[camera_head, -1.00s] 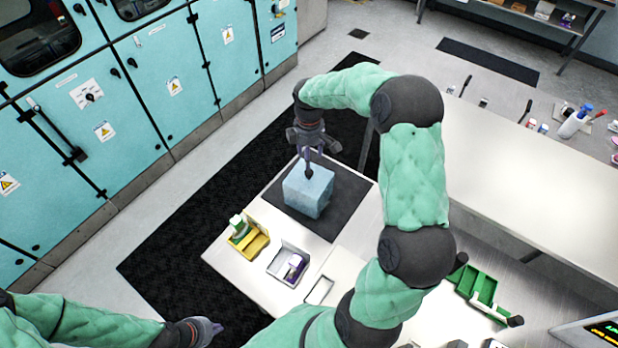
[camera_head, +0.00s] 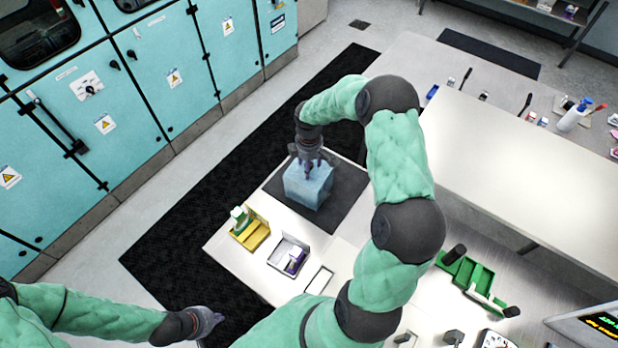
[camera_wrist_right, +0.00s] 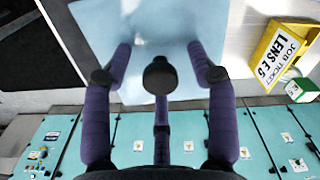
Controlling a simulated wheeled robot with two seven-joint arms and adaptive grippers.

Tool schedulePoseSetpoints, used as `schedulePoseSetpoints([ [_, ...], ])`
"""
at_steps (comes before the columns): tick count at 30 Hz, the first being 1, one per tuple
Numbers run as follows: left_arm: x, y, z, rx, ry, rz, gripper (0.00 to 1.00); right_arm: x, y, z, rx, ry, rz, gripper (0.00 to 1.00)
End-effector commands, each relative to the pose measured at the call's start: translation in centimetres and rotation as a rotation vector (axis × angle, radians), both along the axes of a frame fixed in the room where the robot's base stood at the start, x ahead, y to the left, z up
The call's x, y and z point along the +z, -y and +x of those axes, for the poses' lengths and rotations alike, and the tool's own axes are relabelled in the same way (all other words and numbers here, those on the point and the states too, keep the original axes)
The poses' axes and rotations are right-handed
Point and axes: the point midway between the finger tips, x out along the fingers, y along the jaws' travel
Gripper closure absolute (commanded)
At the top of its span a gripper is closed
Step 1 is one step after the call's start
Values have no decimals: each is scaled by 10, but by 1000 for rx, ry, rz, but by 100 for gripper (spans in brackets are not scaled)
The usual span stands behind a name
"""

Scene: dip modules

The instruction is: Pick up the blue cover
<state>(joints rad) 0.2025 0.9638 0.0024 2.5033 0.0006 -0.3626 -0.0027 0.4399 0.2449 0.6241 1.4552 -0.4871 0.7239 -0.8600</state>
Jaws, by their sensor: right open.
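The blue cover (camera_head: 312,190) is a pale, see-through box standing on a dark mat on the white table. It also fills the top of the right wrist view (camera_wrist_right: 150,20). My right gripper (camera_head: 307,168) is open above the cover, with its fingers pointing down at its top. In the right wrist view, its purple fingers (camera_wrist_right: 160,60) are spread apart in front of the cover; whether they touch it is unclear. My left gripper (camera_head: 212,320) is at the lower left, off the table and away from the cover; its finger opening is too small to read.
The dark mat (camera_head: 343,213) lies under the cover. A yellow holder (camera_head: 256,237) and a grey tray (camera_head: 281,262) with a white and purple item stand nearer. A green tray (camera_head: 470,277) is at the right. Teal cabinets (camera_head: 110,90) line the left.

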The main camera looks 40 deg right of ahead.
Motion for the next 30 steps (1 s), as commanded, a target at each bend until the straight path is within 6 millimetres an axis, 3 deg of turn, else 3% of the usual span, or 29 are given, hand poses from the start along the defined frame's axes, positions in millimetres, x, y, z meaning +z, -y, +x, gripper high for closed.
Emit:
schedulePoseSetpoints([
  [2, 0, 0, 0, 0, 0, 0, 100, 0, 0, 0, 0, 0, 0, 42],
  [8, 0, 0, 0, 0, 0, 0, 100, 0, 0, 0, 0, 0, 0, 96],
  [9, 0, 0, 0, 0, 0, 0, 100, 0, 0, 0, 0, 0, 0, 100],
  [22, 3, 0, 0, 0, 0, 0, 100, 6, 0, 0, 0, 1, -1, 100],
  [30, 22, 0, 0, 0, 0, 0, 100, 39, 0, 1, 0, 3, -1, 100],
])
